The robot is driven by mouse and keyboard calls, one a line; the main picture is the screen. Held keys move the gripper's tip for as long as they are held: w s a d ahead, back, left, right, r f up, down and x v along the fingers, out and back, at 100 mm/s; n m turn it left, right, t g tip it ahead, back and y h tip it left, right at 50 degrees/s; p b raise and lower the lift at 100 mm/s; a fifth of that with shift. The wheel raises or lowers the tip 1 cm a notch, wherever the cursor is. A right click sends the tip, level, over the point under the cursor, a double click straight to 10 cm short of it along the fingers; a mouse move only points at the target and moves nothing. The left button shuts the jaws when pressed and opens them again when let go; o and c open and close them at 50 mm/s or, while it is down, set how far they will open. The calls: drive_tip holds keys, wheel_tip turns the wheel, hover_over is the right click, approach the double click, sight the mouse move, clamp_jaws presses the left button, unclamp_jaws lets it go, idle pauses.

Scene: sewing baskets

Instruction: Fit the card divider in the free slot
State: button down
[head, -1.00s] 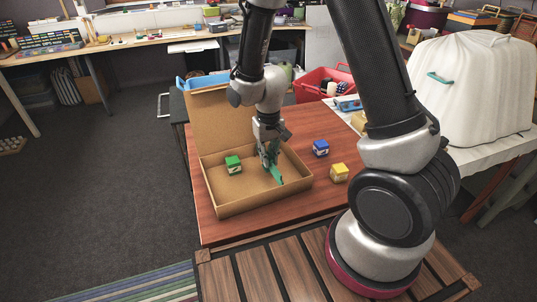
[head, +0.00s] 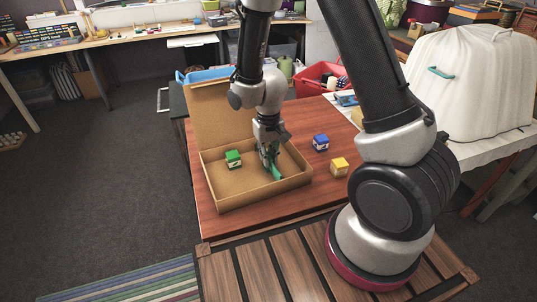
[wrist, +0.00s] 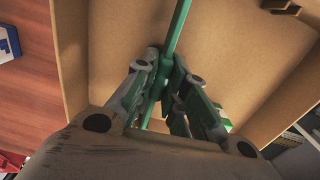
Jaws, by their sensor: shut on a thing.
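The card divider (head: 276,173) is a thin green piece, seen nearly edge-on as a narrow strip in the wrist view (wrist: 179,28). My gripper (head: 268,158) is shut on it, with a finger on each side in the wrist view (wrist: 164,78). Both are inside the open cardboard box (head: 268,195), right of its middle. Whether the divider touches the box floor, I cannot tell.
A green cube (head: 233,159) lies in the box's left part. A blue cube (head: 320,143) and a yellow cube (head: 339,167) lie on the red-brown table (head: 222,225) to the right. The box's raised lid (head: 208,115) stands behind. A red crate (head: 312,80) is farther back.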

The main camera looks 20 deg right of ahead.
drive_tip(key=shift+f, duration=0.25)
drive_tip(key=c, duration=1.4)
unclamp_jaws()
drive_tip(key=shift+o, duration=0.2)
wheel_tip(320, 180, up, 12)
